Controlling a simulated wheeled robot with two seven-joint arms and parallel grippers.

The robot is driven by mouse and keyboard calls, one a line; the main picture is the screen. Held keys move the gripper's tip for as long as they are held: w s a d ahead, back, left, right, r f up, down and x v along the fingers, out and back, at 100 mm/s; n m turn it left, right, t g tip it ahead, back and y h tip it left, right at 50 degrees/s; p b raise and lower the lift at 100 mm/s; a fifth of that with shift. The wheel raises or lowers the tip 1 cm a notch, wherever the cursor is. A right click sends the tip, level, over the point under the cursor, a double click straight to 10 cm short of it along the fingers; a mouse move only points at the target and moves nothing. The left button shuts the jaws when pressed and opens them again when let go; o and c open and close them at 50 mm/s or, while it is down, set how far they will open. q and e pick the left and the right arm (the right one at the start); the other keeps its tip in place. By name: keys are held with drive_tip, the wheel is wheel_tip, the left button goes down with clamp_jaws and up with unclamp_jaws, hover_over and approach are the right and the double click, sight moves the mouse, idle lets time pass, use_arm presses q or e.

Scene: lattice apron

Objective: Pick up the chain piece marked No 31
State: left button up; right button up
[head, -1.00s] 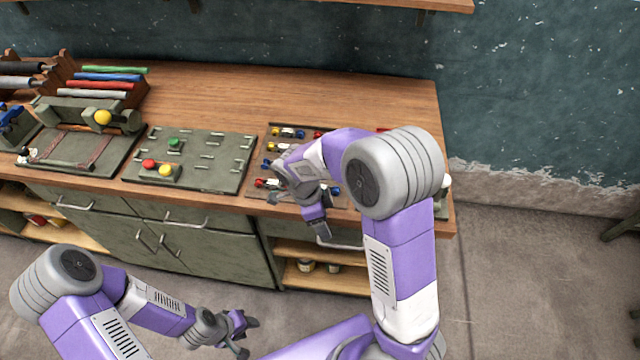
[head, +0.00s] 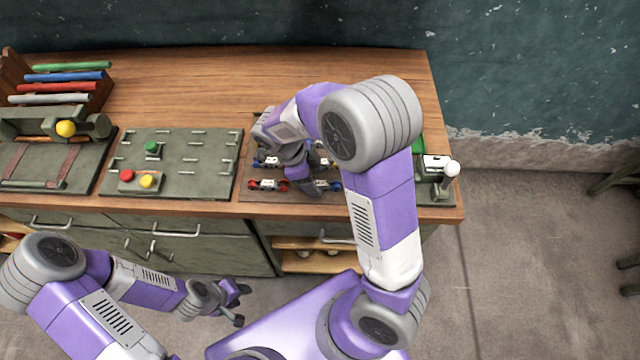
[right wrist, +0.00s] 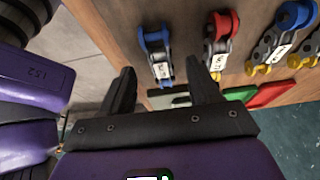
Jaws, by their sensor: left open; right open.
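Several short chain pieces with coloured ends and white labels lie on a board (head: 246,190) on the bench. In the head view a red-ended piece (head: 266,185) and a blue-ended piece (head: 328,185) show beside my right gripper (head: 303,182). In the right wrist view a blue-ended piece (right wrist: 155,42) lies ahead of and roughly between the open, empty fingers of my right gripper (right wrist: 160,74). A red-ended piece (right wrist: 221,30) is right of it. I cannot read No 31 on any label. My right arm hides part of the board. My left gripper (head: 241,305) is open and empty, low before the cabinets.
A green panel (head: 185,165) with red, yellow and green knobs lies left of the board. A rack of coloured rods (head: 70,88) stands further left. A grey device with a white-knobbed lever (head: 435,182) is at the right end. The back of the bench is clear.

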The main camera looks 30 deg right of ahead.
drive_tip(key=shift+x, duration=1.05)
clamp_jaws()
drive_tip(key=shift+w, duration=0.1)
drive_tip(key=shift+r, duration=0.1)
